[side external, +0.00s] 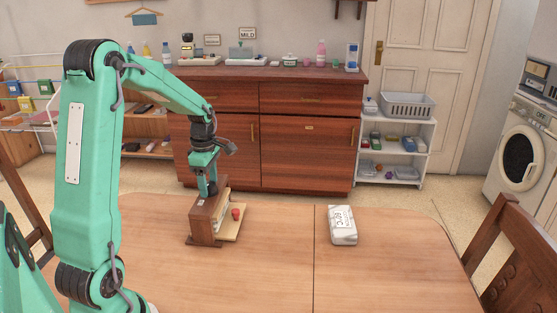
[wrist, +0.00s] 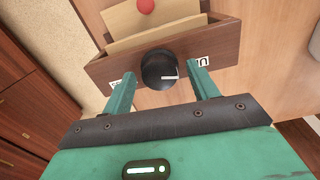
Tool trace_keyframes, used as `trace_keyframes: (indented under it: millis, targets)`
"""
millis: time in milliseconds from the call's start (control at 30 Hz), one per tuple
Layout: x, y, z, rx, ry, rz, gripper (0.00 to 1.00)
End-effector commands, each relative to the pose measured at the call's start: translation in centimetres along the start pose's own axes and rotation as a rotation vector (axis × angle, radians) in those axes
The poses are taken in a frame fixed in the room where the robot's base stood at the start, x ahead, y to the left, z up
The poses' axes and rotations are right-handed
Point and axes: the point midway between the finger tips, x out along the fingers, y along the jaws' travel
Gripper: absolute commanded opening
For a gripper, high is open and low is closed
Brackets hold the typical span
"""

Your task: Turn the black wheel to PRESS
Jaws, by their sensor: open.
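The black wheel (wrist: 160,70) is a round knob with a white pointer line, mounted on the front of a small wooden box (wrist: 222,45). In the side view the box (side external: 207,218) stands on the table under my gripper (side external: 207,188), and the wheel is hidden there.
A red ball-like piece (side external: 236,212) sits on the box's light board. A white block with printed digits (side external: 343,225) lies to the right on the wooden table (side external: 275,270). The table between and in front is clear. Chairs stand at both table ends, a dresser (side external: 305,150) behind.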

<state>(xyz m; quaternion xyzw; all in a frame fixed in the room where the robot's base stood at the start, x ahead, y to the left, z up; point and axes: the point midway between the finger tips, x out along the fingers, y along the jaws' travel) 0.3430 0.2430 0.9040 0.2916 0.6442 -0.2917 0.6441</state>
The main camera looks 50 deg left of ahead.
Motion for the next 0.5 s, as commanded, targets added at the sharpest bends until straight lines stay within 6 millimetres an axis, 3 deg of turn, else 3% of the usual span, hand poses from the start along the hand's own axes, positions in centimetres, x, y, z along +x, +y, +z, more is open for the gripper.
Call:
trace_keyframes:
  millis: [33, 267, 500]
  targets:
    - [-0.01, 0.0, 0.0, 0.0, 0.0, 0.0, 0.59]
    - [-0.04, 0.0, 0.0, 0.0, 0.0, 0.0, 0.14]
    - [-0.06, -0.01, 0.0, 0.01, 0.0, 0.0, 0.15]
